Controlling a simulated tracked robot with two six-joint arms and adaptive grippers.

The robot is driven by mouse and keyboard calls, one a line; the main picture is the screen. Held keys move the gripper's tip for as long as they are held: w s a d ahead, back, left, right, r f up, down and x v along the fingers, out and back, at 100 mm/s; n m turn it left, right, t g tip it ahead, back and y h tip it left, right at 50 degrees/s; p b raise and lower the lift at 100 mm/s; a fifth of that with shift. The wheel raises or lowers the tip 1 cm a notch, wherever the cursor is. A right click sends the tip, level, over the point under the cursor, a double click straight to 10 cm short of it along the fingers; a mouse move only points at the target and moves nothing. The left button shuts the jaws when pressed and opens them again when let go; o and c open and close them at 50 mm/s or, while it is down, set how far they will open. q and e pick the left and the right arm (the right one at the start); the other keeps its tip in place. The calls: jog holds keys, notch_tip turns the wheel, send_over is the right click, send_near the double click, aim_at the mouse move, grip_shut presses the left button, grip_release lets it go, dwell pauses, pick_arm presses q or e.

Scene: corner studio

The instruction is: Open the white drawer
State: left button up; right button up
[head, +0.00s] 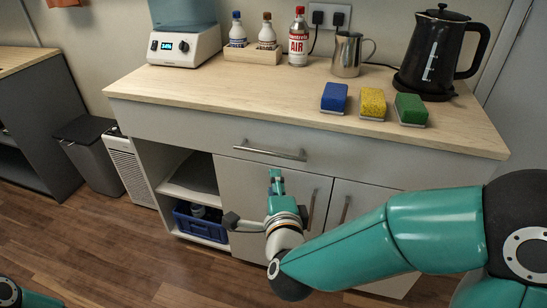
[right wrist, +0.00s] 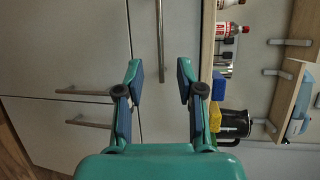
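The white drawer (head: 190,128) is the wide front under the wooden worktop and looks closed. Its metal bar handle (head: 270,150) runs across the middle. My right gripper (head: 277,178) is just below the handle in the head view. In the right wrist view, turned sideways, the right gripper (right wrist: 159,82) is open and empty, its two fingers well apart. The drawer handle (right wrist: 160,40) lies ahead, in line with the gap between the fingertips, and no contact shows. My left gripper is not in view; only a teal bit of my left arm shows at the lower left.
Two cupboard doors with upright handles (head: 311,208) are below the drawer. An open shelf holds a blue crate (head: 201,222). On the worktop (head: 230,98) stand sponges (head: 373,103), a black kettle (head: 435,55), a metal jug (head: 347,55) and bottles. A grey bin (head: 92,155) is at left.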

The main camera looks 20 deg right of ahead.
aim_at(269, 152)
jog(key=x, duration=1.5)
jog(key=shift+f, duration=0.2)
grip_shut()
jog(key=shift+s, duration=0.1)
